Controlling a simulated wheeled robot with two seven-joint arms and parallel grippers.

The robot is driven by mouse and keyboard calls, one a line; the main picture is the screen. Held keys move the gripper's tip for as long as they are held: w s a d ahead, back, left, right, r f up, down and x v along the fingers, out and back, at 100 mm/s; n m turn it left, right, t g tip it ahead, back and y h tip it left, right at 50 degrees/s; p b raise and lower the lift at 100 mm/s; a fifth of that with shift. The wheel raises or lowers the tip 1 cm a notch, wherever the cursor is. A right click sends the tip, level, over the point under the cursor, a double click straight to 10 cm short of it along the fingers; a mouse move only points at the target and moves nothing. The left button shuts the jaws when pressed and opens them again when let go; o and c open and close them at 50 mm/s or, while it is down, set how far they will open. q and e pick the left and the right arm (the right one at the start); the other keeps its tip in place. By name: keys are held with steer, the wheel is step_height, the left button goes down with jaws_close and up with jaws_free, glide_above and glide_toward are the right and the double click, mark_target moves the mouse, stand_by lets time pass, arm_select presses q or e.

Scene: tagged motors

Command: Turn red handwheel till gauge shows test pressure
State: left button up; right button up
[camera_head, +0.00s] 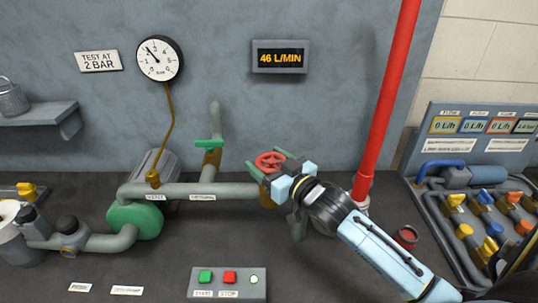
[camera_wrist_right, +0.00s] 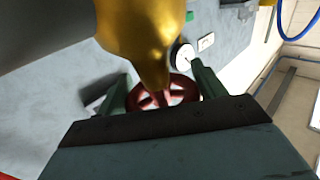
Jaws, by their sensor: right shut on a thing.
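The red handwheel (camera_head: 270,160) sits on the valve at the right end of the grey pipe (camera_head: 215,190). My right gripper (camera_head: 268,166) has its green fingers on opposite sides of the wheel's rim, shut on it. In the right wrist view the handwheel (camera_wrist_right: 163,95) shows between the two fingers, partly hidden by the brass valve body (camera_wrist_right: 145,40). The round white gauge (camera_head: 160,59) has its black needle pointing up and left; the exact reading is too small to tell. A sign (camera_head: 99,61) beside it reads "TEST AT 2 BAR". My left gripper is not in view.
A display (camera_head: 280,57) reads 46 L/MIN. A thick red pipe (camera_head: 388,95) rises close to the right of the handwheel. A green lever (camera_head: 209,144) stands on a branch pipe to the left. A button box (camera_head: 228,284) sits in front, and a manifold panel (camera_head: 483,135) at right.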

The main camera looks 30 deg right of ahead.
steer(key=shift+y, duration=0.3)
steer(key=o, duration=1)
steer(key=shift+s+f, duration=0.1)
steer(key=shift+s, duration=0.25)
steer(key=s, duration=0.4)
steer(key=s+d, duration=0.1)
steer(key=s, duration=0.3)
steer(key=s+d, duration=0.1)
steer(key=s, duration=0.3)
steer(key=shift+s+d, duration=0.1)
steer(key=shift+s, duration=0.15)
